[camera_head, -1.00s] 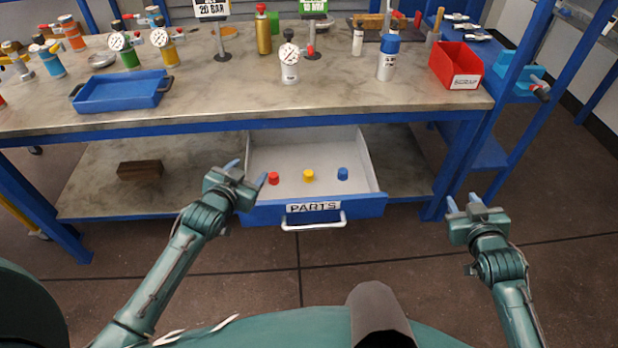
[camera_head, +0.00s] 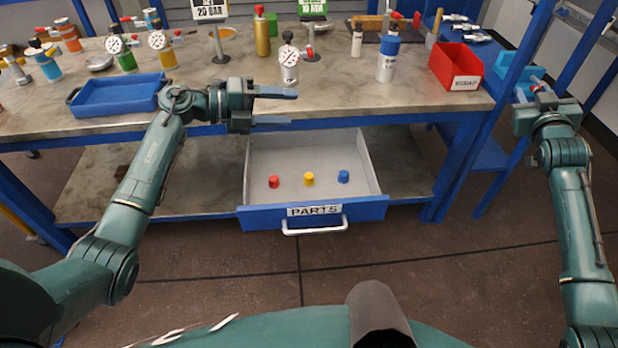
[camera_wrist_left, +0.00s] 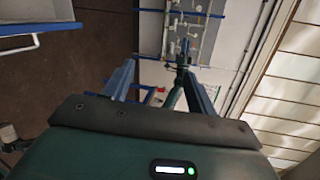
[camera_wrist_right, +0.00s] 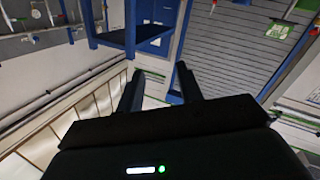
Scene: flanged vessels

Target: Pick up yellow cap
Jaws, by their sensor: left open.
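The yellow cap (camera_head: 309,179) stands in the open white-lined drawer (camera_head: 313,213) labelled PARTS, in the head view. It is between a red cap (camera_head: 274,182) and a blue cap (camera_head: 343,176), apart from both. My left gripper (camera_head: 286,106) is open and empty, in front of the bench edge, above and left of the yellow cap in the picture. Its spread fingers also show in the left wrist view (camera_wrist_left: 160,85). My right gripper (camera_head: 532,88) is raised far to the right, away from the drawer. Its fingers are apart and empty in the right wrist view (camera_wrist_right: 160,85).
The bench top (camera_head: 330,102) overhangs the drawer's back. On it stand a blue tray (camera_head: 115,97), a gauge vessel (camera_head: 289,68), a blue-capped bottle (camera_head: 388,62) and a red bin (camera_head: 456,66). A blue shelf frame rises at the right. The floor before the drawer is clear.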

